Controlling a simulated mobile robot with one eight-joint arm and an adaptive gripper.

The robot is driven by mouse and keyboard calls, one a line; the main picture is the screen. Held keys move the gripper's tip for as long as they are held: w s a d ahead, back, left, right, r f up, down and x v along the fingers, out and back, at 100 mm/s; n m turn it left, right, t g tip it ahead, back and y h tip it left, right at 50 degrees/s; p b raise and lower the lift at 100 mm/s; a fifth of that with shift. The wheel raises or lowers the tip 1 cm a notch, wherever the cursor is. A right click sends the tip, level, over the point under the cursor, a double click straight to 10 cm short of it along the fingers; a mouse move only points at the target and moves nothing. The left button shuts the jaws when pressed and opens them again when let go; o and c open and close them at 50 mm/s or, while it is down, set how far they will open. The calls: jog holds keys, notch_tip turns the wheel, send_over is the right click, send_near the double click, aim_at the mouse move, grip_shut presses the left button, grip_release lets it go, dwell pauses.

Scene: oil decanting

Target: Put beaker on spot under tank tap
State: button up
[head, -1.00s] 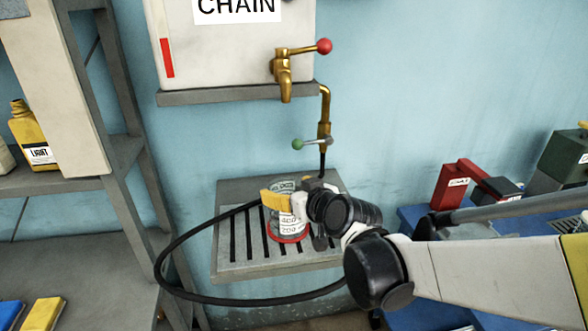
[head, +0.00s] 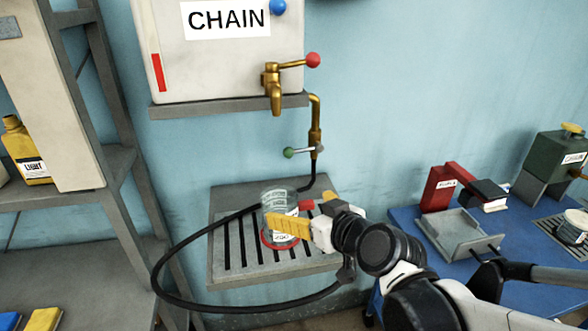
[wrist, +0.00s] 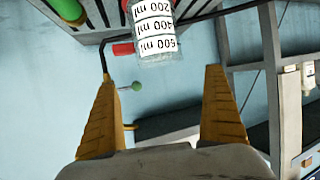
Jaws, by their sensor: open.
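The clear beaker (head: 277,197) with white volume labels stands upright on the slotted tray (head: 226,259) below the tank tap (head: 275,90). A red ring (head: 279,246), the spot, shows around its base. My gripper (head: 292,214) is open at the beaker's right side, its yellow finger partly covering the beaker. In the wrist view the beaker (wrist: 155,28) appears beyond the fingertips, between their lines, and my gripper (wrist: 160,72) is empty. The beaker's far side is hidden.
The tank (head: 225,60) labelled CHAIN sits on a wall shelf above. A pipe with a green-handled valve (head: 303,151) and a black hose (head: 160,270) loops around the tray. A blue table (head: 415,245) with red and green devices stands at right.

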jog(key=s+d+f+m+g+h, duration=0.2)
jog(key=s+d+m+h, duration=0.1)
jog(key=s+d, duration=0.4)
jog(key=s+d+f+m+g+h, duration=0.2)
jog(key=s+d, duration=0.6)
jog(key=d, duration=0.4)
jog(key=shift+s+f+m+g+h, duration=0.15)
jog(key=shift+f+m+g+h, duration=0.15)
jog(key=shift+m+h, duration=0.5)
